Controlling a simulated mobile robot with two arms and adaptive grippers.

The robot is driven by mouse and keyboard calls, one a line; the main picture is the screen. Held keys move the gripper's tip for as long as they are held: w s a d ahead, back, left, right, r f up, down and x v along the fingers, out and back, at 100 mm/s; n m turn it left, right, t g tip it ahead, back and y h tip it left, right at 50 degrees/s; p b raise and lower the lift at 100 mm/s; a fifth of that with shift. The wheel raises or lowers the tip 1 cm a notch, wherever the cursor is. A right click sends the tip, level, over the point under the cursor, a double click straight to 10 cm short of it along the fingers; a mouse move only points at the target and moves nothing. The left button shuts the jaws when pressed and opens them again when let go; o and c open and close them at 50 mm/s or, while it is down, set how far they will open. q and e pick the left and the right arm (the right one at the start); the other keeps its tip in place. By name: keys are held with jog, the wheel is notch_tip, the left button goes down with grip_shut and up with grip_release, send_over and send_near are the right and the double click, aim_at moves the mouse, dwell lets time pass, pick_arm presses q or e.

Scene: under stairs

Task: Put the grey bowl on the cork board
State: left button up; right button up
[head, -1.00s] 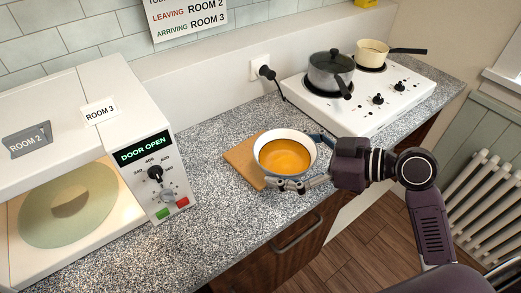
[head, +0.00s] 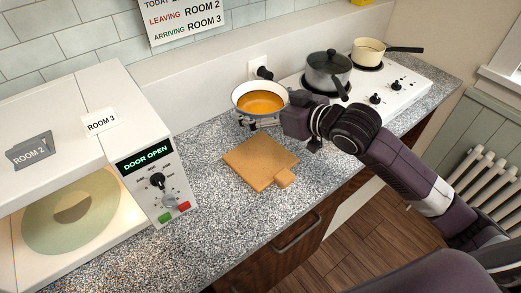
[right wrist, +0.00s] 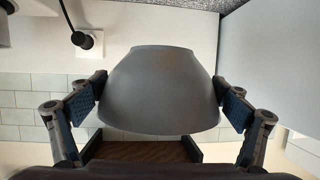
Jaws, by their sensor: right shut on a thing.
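The grey bowl (head: 260,103) has a pale rim and orange contents or an orange inside. In the head view it is past the far edge of the cork board (head: 258,160), near the wall. My right gripper (head: 259,121) is shut on the bowl from its near right side. In the right wrist view the bowl's smooth grey outside (right wrist: 158,90) sits between both fingers, and the picture is upside down. The bowl looks held above the counter. The cork board lies flat on the counter and its top is bare. My left gripper is not in view.
A white hob (head: 395,97) with a lidded grey pot (head: 328,73) and a cream pan (head: 368,52) stands to the right. A microwave (head: 146,165) with its door open stands left. A socket with a plug (head: 262,72) is on the wall behind the bowl.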

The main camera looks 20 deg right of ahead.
notch_tip(320, 180, down, 15)
jog(key=shift+f+p, duration=0.2)
jog(key=shift+p, duration=0.5)
jog(key=shift+f, duration=0.2)
jog(key=shift+f, duration=0.15)
jog(key=o, duration=1.4)
